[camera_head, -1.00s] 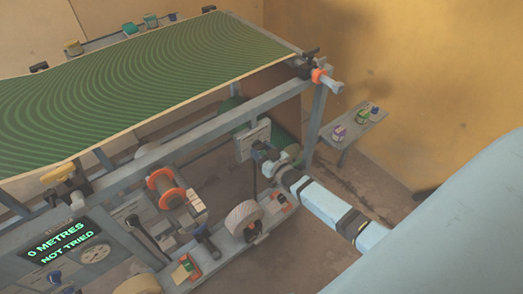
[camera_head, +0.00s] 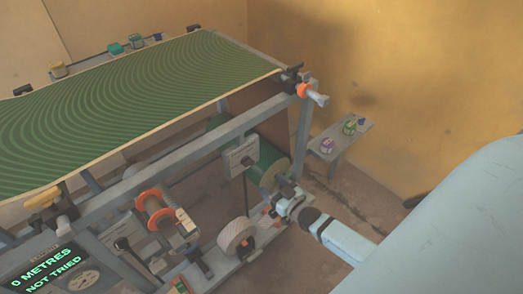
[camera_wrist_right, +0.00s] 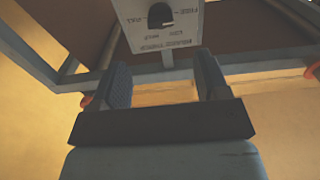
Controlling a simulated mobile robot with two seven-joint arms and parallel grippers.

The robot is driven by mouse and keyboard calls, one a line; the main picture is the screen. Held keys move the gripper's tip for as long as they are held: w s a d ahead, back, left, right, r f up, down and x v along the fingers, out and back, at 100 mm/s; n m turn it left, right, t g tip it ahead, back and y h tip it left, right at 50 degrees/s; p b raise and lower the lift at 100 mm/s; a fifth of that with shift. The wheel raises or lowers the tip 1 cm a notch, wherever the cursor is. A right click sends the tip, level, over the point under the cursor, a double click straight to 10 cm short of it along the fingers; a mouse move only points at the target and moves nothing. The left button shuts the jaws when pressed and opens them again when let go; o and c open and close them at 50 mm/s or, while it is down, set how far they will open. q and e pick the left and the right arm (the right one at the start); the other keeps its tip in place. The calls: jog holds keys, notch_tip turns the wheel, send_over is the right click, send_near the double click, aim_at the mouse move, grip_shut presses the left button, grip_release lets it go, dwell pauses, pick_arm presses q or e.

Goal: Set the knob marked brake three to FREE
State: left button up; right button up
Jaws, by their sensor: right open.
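A pale plate with a black knob (camera_wrist_right: 160,17) shows at the top of the right wrist view. Its lettering is upside down; the bottom line seems to read brake three, with small setting words around the knob. The knob's setting is too small to tell surely. My right gripper (camera_wrist_right: 163,82) is open and empty, its two fingers apart below the plate and clear of the knob. In the head view my right gripper (camera_head: 284,188) is at the machine's right end, right of and below a pale plate (camera_head: 240,156) on the frame. My left gripper is out of view.
A green ribbed sheet (camera_head: 150,100) lies on top of the machine's frame. A display (camera_head: 45,272) reads 0 METRES NOT TRIED. Orange-flanged spools (camera_head: 155,208) and a pale wheel (camera_head: 236,236) sit below. A small shelf (camera_head: 340,142) with blocks stands at right.

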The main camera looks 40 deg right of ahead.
jog(key=shift+s+d, duration=0.1)
jog(key=shift+s, duration=1.15)
jog(key=s+a+r+n+g+y+p, duration=0.1)
jog(key=s+a+r+g+p, duration=0.2)
jog(key=s+a, duration=0.4)
jog(key=s+a+r+n+g+y+p, duration=0.1)
jog(key=s+a+r+g+p, duration=0.3)
jog(key=a, duration=0.6)
notch_tip(320, 180, up, 2)
jog(key=s+p, duration=0.2)
jog(key=shift+s+a+p, duration=0.3)
jog(key=shift+s+p, duration=0.05)
